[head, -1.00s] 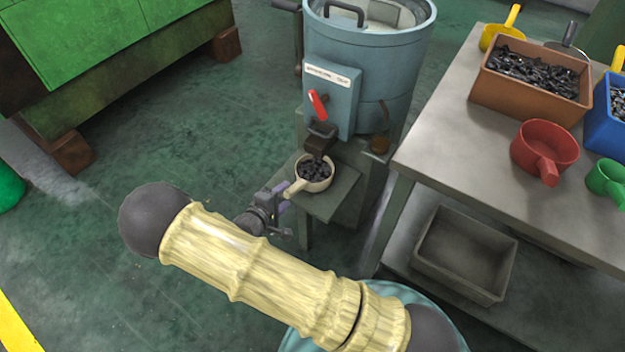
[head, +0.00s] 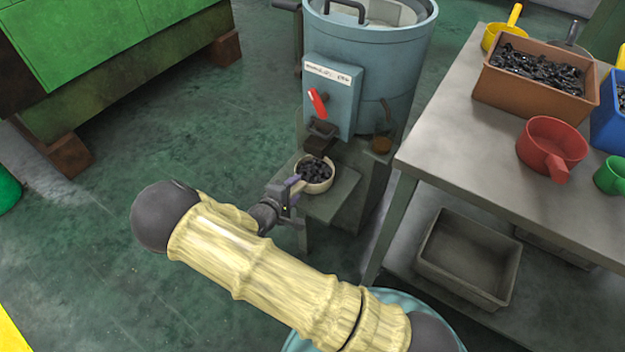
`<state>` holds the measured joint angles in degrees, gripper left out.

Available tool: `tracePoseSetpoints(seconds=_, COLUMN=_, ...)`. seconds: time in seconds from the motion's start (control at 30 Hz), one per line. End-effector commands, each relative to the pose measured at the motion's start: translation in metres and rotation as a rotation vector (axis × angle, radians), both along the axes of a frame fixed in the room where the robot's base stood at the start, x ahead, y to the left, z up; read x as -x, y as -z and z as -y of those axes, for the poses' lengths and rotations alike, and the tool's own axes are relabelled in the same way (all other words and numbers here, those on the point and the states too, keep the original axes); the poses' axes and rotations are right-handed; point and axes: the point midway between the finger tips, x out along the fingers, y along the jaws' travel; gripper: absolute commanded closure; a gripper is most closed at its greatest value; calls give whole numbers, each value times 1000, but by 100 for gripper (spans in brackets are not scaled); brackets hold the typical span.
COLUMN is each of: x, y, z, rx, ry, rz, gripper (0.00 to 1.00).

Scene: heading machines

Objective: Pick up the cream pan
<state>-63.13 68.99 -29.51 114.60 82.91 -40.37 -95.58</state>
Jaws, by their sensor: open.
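The cream pan (head: 327,186) stands upright on a small grey shelf (head: 337,203) under the spout of the blue-grey machine. It is filled with dark small parts. Its handle points to the lower left. My gripper (head: 293,187) is at the pan's handle, just left of the bowl, and covers much of the handle. Its jaws are open around or beside the handle; I cannot tell which, or whether they touch it.
The blue-grey machine (head: 375,65) with a red lever (head: 317,102) rises behind the pan. At right, a metal table (head: 455,145) bears a brown crate (head: 530,97) of dark parts and a red pan (head: 551,143). A grey bin (head: 468,255) sits on its lower shelf.

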Motion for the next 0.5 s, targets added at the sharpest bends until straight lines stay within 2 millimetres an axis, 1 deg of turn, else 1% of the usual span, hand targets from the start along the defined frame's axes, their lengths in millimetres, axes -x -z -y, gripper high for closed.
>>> tracePoseSetpoints(seconds=0.33, x=0, y=0, z=0, rx=0, ry=0, rz=0, gripper=53)
tracePoseSetpoints(seconds=0.37, x=0, y=0, z=0, rx=0, ry=0, rz=0, gripper=55)
tracePoseSetpoints(seconds=0.5, x=0, y=0, z=0, rx=0, ry=0, rz=0, gripper=82)
